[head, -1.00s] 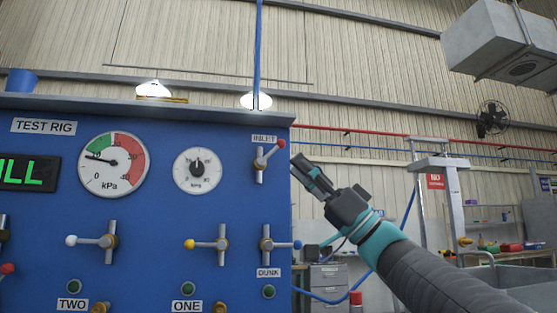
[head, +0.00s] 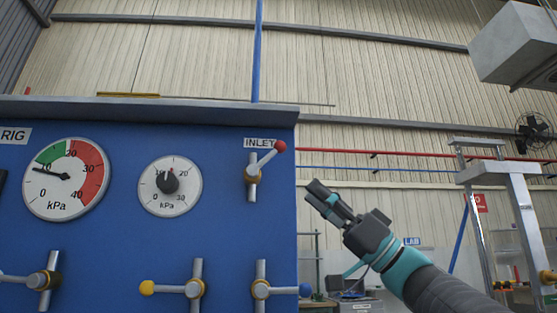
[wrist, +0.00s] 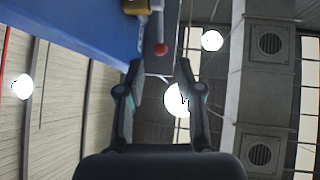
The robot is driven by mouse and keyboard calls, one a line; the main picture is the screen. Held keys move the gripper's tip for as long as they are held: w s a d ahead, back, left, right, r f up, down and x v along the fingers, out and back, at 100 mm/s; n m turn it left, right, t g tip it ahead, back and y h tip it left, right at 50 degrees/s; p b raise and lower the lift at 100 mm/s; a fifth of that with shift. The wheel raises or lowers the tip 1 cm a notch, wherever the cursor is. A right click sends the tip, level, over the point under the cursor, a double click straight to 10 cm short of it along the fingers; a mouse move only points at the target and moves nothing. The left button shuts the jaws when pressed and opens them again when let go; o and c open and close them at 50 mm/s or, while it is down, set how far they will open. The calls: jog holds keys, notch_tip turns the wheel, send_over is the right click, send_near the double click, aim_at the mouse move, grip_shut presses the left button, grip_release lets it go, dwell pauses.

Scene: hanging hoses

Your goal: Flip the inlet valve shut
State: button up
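The inlet valve (head: 253,177) is on the upper right of the blue panel, below the INLET label (head: 260,143). Its lever angles up and right to a red ball end (head: 280,146). My gripper (head: 314,191) is to the right of the panel edge, lower than the red ball and apart from it. In the wrist view, the two fingers of my gripper (wrist: 159,75) stand apart with nothing between them. The red ball (wrist: 161,49) shows beyond the fingertips there, with part of the brass valve body (wrist: 136,6) at the top edge.
The panel carries a large kPa gauge (head: 66,178) and a smaller gauge (head: 170,184). A yellow-ended valve (head: 147,287) and a blue-ended valve (head: 305,290) sit lower. A blue hose (head: 257,50) rises above the panel. Open air lies right of the panel edge.

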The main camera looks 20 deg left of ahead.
aim_at(268, 158)
jog(key=p+x, duration=0.3)
jog(key=x, duration=0.8)
jog(key=shift+a, duration=0.15)
grip_shut()
